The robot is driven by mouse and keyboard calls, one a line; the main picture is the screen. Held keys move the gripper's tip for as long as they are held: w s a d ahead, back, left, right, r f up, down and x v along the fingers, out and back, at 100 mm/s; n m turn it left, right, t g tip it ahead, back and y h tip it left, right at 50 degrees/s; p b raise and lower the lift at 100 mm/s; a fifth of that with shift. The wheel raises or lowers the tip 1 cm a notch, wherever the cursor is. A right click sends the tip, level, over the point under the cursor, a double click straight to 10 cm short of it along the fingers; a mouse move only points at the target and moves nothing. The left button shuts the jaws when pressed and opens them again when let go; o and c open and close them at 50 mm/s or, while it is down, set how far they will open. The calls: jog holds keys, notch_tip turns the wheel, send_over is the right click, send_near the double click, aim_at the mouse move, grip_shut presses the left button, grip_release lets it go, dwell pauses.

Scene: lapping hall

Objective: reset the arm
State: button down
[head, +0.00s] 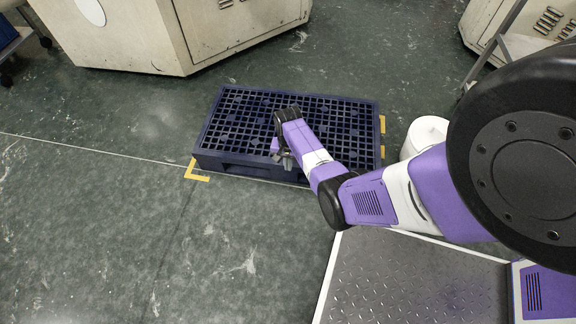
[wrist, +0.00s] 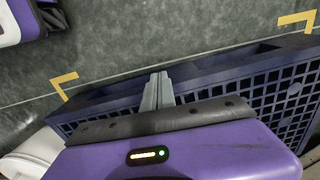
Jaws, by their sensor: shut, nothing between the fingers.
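My arm reaches out from the right in the head view, bent at the elbow. My gripper (head: 284,160) hangs over the near edge of a dark blue pallet (head: 225,120). In the wrist view my gripper's fingers (wrist: 158,88) are together with nothing between them. The pallet (wrist: 220,72) lies behind and below them there. I cannot tell the exact height of the fingers above the pallet.
Yellow corner marks (head: 197,172) frame the pallet on the green floor. Beige machine cabinets (head: 170,35) stand at the back. A white round object (head: 424,134) is right of the pallet, partly hidden by my arm. The floor at left is clear.

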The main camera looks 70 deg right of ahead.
jog(key=shift+r, duration=0.3)
